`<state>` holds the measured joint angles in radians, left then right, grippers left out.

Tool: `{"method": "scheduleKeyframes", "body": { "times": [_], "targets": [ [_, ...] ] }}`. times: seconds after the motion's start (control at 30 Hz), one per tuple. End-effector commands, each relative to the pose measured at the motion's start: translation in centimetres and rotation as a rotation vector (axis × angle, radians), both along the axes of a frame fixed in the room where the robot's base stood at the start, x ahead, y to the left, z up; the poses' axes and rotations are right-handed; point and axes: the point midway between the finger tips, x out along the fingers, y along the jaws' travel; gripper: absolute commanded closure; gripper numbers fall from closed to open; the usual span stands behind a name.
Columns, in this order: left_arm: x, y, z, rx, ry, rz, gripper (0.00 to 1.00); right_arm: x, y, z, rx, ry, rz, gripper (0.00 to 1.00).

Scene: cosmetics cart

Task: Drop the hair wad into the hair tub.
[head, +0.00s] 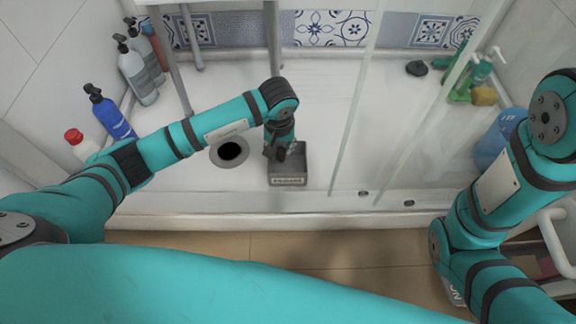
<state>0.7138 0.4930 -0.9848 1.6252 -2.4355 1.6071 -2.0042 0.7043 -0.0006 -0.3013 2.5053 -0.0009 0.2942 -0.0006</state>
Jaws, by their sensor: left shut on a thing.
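The hair tub (289,181) is a small grey open box with a label on its front, standing on the white shower floor. My left gripper (280,153) points down over the tub's back left part and is shut on the hair wad. The wad is a small dark clump at the fingertips and hard to tell from the dark fingers. I cannot tell how high the fingertips are above the tub's floor. My right arm shows at the right, but its gripper is out of view.
A round drain with a dark hole (230,151) lies left of the tub. Bottles, one of them blue (110,116), stand along the left wall. A glass panel (352,110) rises right of the tub. Green bottles and a yellow sponge (484,96) are at the back right.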

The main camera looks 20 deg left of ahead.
Motion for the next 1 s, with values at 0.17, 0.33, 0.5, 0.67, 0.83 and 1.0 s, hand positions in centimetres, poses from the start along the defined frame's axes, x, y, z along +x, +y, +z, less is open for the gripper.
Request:
{"method": "scheduleKeyframes", "body": {
  "times": [0.17, 0.33, 0.5, 0.67, 0.83, 1.0],
  "targets": [
    [0.0, 0.0, 0.1, 0.000, 0.000, 0.000, 0.89, 0.1, 0.0, 0.0, 0.001, 0.000, 0.001, 0.60],
    [0.0, 0.0, 0.1, 0.000, 0.000, 0.000, 0.57, 0.3, 0.0, 0.0, 0.000, 0.004, 0.000, 0.60],
    [0.0, 0.0, 0.1, 0.000, 0.000, 0.000, 0.49, 0.3, 0.0, 0.0, 0.000, 0.003, 0.001, 0.60],
    [0.0, 0.0, 0.1, 0.000, -0.001, 0.000, 0.49, 0.2, 0.0, 0.0, 0.000, 0.004, 0.000, 0.60],
    [0.0, 0.0, 1.8, 0.001, -0.005, -0.001, 0.49, 0.0, 0.0, 0.0, 0.001, 0.001, 0.000, 0.60],
    [-0.5, -0.2, 5.3, 0.000, -0.007, -0.001, 0.49, 0.0, 0.0, 0.0, 0.001, 0.001, 0.000, 0.60]
  ]
}}
